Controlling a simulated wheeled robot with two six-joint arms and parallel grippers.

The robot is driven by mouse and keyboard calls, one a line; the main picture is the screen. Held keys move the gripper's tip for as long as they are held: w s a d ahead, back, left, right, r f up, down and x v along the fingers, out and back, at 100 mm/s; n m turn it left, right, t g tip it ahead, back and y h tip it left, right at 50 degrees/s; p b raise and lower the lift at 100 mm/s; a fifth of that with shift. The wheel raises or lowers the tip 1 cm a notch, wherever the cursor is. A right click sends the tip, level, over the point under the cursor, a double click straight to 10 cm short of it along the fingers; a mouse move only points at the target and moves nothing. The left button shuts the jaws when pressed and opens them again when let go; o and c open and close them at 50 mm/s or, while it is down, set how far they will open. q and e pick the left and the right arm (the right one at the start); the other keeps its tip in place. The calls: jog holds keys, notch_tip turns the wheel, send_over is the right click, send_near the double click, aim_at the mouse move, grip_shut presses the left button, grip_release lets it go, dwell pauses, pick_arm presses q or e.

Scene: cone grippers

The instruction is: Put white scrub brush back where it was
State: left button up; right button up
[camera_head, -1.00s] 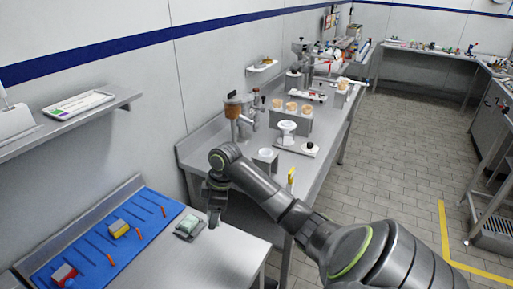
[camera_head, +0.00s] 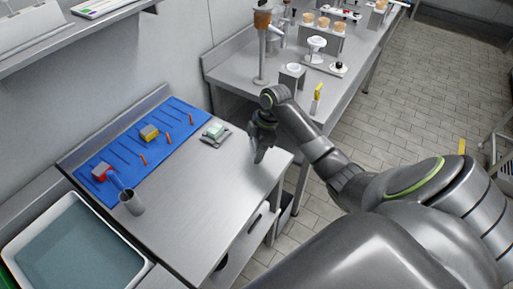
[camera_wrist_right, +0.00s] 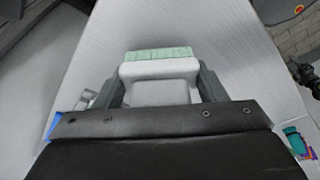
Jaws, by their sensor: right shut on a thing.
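The white scrub brush (camera_wrist_right: 160,83), a white body with pale green bristles (camera_wrist_right: 157,54), is between the fingers of my right gripper (camera_wrist_right: 160,90) in the right wrist view. The gripper is shut on it, and the bristle end points away from the wrist. In the head view my right gripper (camera_head: 258,158) hangs over the bare steel table (camera_head: 215,190), near its right edge. The brush cannot be made out there. My left gripper is not in view.
A small grey dish (camera_head: 214,138) with a green-and-white block stands left of the gripper. A blue mat (camera_head: 118,155) holds red and yellow blocks and orange-tipped tools. A metal cup (camera_head: 131,203) and a water basin (camera_head: 75,248) are nearer. The table's middle is clear.

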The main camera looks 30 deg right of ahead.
jog(key=shift+f, duration=0.8)
jog(key=shift+f, duration=0.1)
jog(key=shift+f, duration=0.1)
jog(key=o, duration=1)
jog(key=shift+c, duration=0.2)
